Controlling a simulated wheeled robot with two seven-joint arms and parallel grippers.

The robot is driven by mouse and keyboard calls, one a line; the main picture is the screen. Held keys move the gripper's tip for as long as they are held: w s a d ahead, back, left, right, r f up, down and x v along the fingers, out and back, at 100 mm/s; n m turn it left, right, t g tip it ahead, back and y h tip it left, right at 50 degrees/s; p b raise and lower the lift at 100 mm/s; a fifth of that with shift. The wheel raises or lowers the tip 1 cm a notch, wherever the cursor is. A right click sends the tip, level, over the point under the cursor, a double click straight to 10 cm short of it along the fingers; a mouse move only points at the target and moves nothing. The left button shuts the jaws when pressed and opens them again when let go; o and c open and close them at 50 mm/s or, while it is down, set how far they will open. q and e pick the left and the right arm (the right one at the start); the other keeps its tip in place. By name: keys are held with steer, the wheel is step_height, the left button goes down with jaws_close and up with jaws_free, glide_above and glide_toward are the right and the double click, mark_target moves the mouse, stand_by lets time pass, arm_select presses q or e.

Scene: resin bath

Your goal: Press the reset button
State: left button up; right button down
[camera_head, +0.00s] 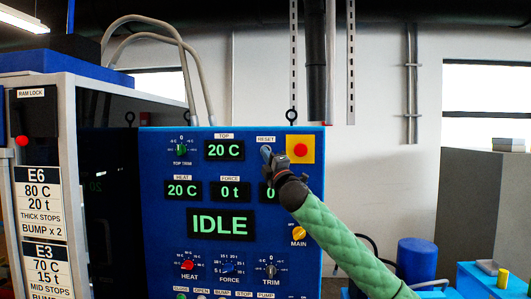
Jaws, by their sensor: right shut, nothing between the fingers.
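A blue control panel (165,232) faces me, with a RESET label (265,139) near its top. My right gripper (266,151) is shut and empty, its tip just below that label in this view. I cannot tell whether the fingertips touch the panel. My left gripper is not in view.
A red button on a yellow plate (306,142) sits close right of my gripper. The main display (220,223) reads IDLE. Knobs (187,265) line the lower panel.

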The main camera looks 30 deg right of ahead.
steer(key=s+a, duration=0.2)
steer(key=s, duration=0.1)
stand_by(0.4)
stand_by(0.7)
